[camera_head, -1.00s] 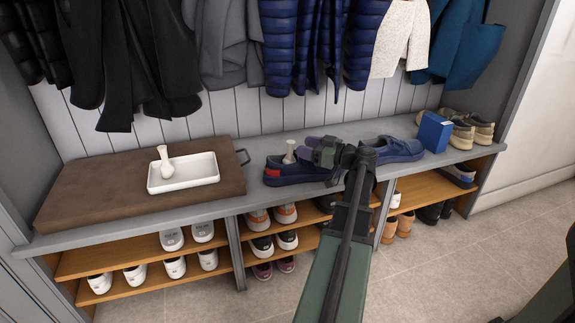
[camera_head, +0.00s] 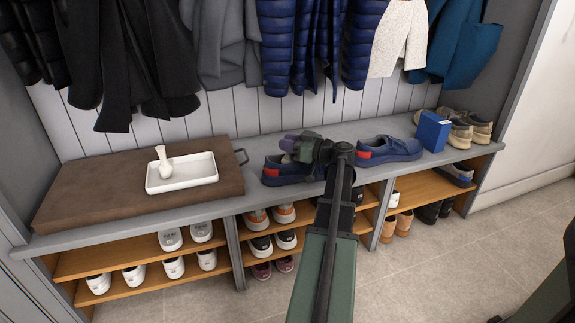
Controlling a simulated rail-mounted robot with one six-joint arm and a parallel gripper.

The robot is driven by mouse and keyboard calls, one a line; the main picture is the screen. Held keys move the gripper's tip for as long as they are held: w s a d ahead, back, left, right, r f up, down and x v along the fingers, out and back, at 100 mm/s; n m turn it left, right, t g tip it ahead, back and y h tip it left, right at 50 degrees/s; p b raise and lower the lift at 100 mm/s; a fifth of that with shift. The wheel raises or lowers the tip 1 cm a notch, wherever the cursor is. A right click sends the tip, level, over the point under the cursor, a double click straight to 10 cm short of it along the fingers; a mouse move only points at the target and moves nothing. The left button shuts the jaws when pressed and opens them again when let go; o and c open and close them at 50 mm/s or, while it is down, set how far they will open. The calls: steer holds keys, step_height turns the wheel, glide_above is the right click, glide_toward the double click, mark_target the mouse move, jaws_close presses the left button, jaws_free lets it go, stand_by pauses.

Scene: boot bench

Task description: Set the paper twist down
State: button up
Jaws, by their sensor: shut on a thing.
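One pale paper twist (camera_head: 163,160) stands upright in the white tray (camera_head: 205,163) at the left. My gripper (camera_head: 288,144) is over the left blue shoe (camera_head: 276,172) on the bench, near its opening. I cannot tell whether the held twist touches the shoe. The gripper also covers part of this shoe. The right blue shoe (camera_head: 390,149) stands to the right of the gripper.
The tray sits on a brown cushion (camera_head: 95,190) on the grey bench (camera_head: 240,205). A blue box (camera_head: 433,131) and beige shoes (camera_head: 470,128) stand at the right. Coats hang above the bench. Several shoes fill the shelves below. Bare bench shows along the back.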

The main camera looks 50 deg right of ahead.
jaws_close()
step_height(320, 180, up, 20)
steer(key=p, duration=2)
